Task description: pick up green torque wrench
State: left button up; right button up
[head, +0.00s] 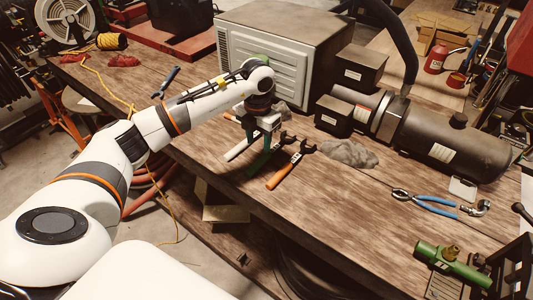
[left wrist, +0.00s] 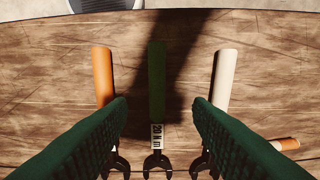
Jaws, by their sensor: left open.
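The green torque wrench (left wrist: 157,80) lies on the wooden workbench, with a dark green handle, a white label reading 20 Nm and an open-ended dark head. In the left wrist view it is between an orange-handled wrench (left wrist: 103,75) and a white-handled wrench (left wrist: 225,75). My left gripper (left wrist: 160,108) is open, with one green finger on each side of the green wrench, not closed on it. In the head view my left gripper (head: 260,152) is low over the wrenches and largely hides the green one. My right gripper is not in view.
The orange-handled wrench (head: 283,175) and white-handled wrench (head: 238,149) lie close by. A vented metal box (head: 270,65) stands behind. A dark cylindrical machine (head: 440,135), a grey cloth (head: 347,153) and blue pliers (head: 425,202) are to the right.

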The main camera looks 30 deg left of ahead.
aim_at(261, 159)
pick_arm(q)
jog(key=shift+f, duration=0.9)
jog(key=f+p, duration=0.1)
jog(key=f, duration=0.1)
jog(key=f+p, duration=0.2)
jog(key=f, duration=0.1)
jog(key=shift+w+d, duration=0.2)
jog(key=shift+f, duration=0.3)
jog(key=shift+c, duration=0.6)
jog(key=shift+r, duration=0.1)
grip_shut()
